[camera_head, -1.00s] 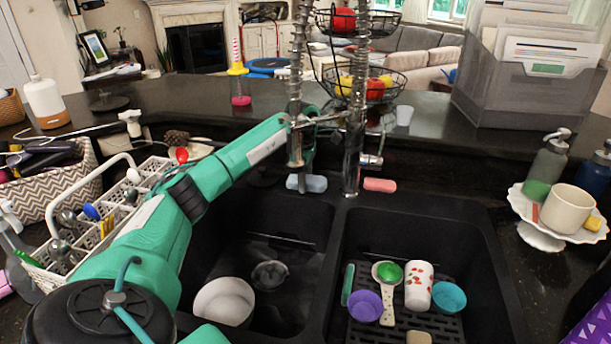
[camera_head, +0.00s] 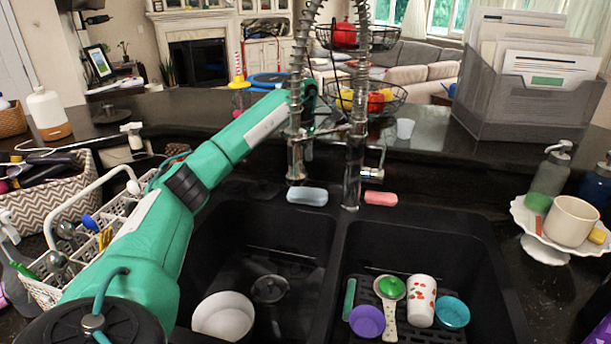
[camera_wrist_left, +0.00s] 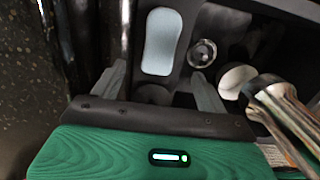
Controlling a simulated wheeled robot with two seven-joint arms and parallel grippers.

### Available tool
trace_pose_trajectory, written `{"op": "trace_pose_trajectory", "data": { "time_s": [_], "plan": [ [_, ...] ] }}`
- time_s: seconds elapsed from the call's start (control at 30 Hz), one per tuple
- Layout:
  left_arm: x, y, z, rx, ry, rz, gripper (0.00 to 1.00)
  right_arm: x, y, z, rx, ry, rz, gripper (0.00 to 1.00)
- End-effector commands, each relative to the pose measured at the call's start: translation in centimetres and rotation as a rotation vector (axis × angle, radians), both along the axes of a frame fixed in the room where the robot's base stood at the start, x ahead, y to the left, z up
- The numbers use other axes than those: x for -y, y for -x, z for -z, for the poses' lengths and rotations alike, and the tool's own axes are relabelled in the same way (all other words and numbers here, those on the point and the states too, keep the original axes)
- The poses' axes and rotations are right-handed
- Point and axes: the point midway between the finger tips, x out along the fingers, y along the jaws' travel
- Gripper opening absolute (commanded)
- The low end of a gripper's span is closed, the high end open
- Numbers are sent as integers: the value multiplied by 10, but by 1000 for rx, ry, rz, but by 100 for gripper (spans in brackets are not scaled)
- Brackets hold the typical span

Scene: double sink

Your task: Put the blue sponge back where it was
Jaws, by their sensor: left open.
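The blue sponge (camera_head: 307,196) lies flat on the sink's back ledge, left of the faucet base, with a pink sponge (camera_head: 381,198) on the other side. My left arm reaches in from the left to behind the faucet springs, which partly hide its gripper in the head view. In the left wrist view my left gripper (camera_wrist_left: 158,86) is open and empty. The blue sponge (camera_wrist_left: 161,41) shows there beyond the fingertips, apart from them. My right gripper is not in view.
The faucet (camera_head: 352,165) with its tall springs stands close to my left gripper. The double sink holds a white bowl (camera_head: 223,316), a purple bowl (camera_head: 367,321) and a white cup (camera_head: 421,301). A wire fruit basket (camera_head: 378,98) stands behind the faucet. A white caddy (camera_head: 45,291) stands at left.

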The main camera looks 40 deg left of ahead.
Motion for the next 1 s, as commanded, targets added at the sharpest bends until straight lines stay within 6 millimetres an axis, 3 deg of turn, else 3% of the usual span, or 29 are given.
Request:
{"op": "trace_pose_trajectory", "data": {
  "time_s": [0.23,0.87,1.0],
  "plan": [
    [-1,0,-21,-1,0,0,76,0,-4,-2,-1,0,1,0],
    [-1,0,-23,2,4,0,76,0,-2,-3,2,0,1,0],
    [11,-15,-26,66,90,-11,76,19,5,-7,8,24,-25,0]
  ]
}}
